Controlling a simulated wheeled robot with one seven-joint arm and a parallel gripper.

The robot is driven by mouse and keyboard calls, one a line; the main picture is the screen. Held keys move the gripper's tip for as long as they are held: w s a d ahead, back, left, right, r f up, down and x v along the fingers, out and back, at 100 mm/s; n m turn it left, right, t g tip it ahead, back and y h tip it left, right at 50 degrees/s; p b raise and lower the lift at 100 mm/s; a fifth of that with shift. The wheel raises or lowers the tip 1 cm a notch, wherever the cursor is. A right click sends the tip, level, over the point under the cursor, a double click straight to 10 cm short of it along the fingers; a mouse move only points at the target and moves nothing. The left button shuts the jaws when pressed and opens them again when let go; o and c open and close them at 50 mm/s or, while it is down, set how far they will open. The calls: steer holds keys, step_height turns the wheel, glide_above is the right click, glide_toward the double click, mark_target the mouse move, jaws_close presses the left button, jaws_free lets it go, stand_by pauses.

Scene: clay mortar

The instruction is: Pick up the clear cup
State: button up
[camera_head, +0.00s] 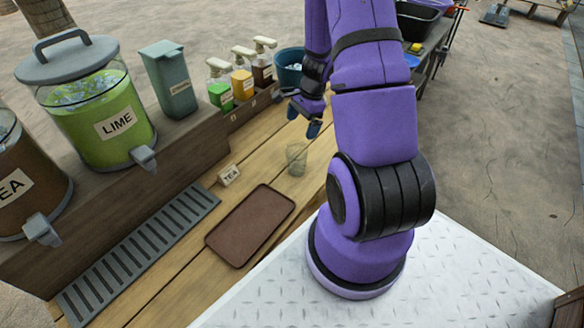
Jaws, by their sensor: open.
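The clear cup (297,159) stands upright on the wooden counter, near its front edge and just left of my purple arm. My gripper (304,128) is above and slightly behind the cup in the picture, pointing down. Its dark blue-tipped fingers are apart with nothing visible between them. The cup and the fingers do not appear to touch.
A brown tray (250,225) lies left of the cup, with a small TEA sign (229,174) nearby. A drip grate (140,252), a LIME dispenser (112,115), a tea dispenser (25,180), syrup bottles (243,80) and a teal bucket (290,68) line the back.

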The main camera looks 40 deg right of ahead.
mark_target(296, 153)
steer(key=shift+s+d+x, duration=0.15)
steer(key=shift+x, duration=2.75)
steer(key=shift+s+d+x, duration=0.15)
steer(key=shift+x, duration=2.75)
steer(key=c, duration=1)
